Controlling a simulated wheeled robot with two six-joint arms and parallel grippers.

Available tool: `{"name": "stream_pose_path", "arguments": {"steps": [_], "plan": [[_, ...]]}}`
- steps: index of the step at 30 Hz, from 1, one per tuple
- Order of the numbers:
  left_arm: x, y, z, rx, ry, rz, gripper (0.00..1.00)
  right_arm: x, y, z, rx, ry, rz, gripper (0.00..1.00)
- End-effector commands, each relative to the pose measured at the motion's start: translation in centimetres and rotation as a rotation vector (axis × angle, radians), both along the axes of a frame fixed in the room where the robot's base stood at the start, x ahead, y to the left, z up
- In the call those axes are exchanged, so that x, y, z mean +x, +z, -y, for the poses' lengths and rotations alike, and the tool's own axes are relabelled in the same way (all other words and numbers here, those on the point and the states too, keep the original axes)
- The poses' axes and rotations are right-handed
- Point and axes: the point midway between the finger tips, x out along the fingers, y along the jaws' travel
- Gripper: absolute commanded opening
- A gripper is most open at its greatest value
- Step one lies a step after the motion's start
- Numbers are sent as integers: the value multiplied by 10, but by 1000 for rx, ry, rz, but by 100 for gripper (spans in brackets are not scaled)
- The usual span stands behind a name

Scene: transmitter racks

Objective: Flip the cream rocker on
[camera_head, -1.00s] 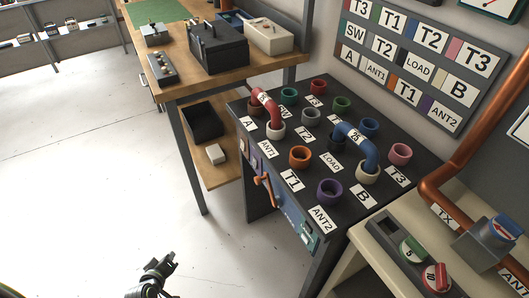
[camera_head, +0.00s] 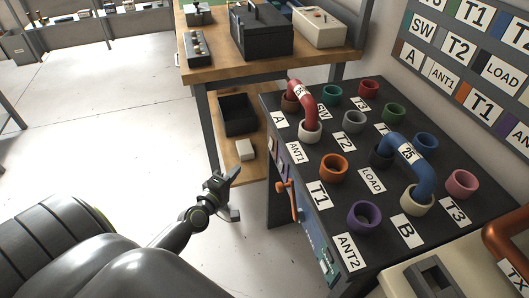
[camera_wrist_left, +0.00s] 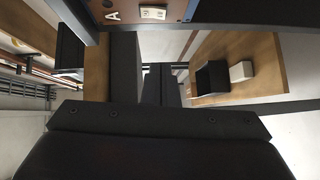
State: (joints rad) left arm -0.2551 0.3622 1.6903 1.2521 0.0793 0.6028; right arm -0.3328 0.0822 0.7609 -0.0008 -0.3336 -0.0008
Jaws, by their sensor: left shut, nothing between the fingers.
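A cream rocker (camera_wrist_left: 153,13) sits on a brown plate at the top of the left wrist view, to the right of an "A" label (camera_wrist_left: 112,16). In the head view, small plates show on the front face of the dark patch stand (camera_head: 275,205), but I cannot make out the rocker there. My left gripper (camera_head: 233,174) is shut and empty, in front of and left of that face, apart from it. My right gripper is not in view.
An orange lever (camera_head: 288,200) sticks out from the stand's front. Red (camera_head: 305,100) and blue (camera_head: 419,166) U-links join coloured sockets on its top. A workbench (camera_head: 195,72) with a lower shelf stands behind left. The floor at left is clear.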

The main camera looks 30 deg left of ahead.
Motion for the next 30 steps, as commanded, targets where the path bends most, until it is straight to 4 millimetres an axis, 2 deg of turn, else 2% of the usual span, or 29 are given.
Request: {"name": "stream_pose_path", "arguments": {"steps": [5, 8, 20, 24, 30], "plan": [[12, -1, -1, 2, 0, 1, 0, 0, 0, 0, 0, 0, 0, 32], [27, -2, -2, 2, -1, 1, 0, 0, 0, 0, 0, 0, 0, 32], [103, -10, -8, 1, 0, 2, 0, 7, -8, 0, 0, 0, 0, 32], [118, -12, 8, -2, -1, -1, 0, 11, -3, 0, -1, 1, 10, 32], [129, -14, 17, 1, 0, -1, 0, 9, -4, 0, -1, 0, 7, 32]]}}
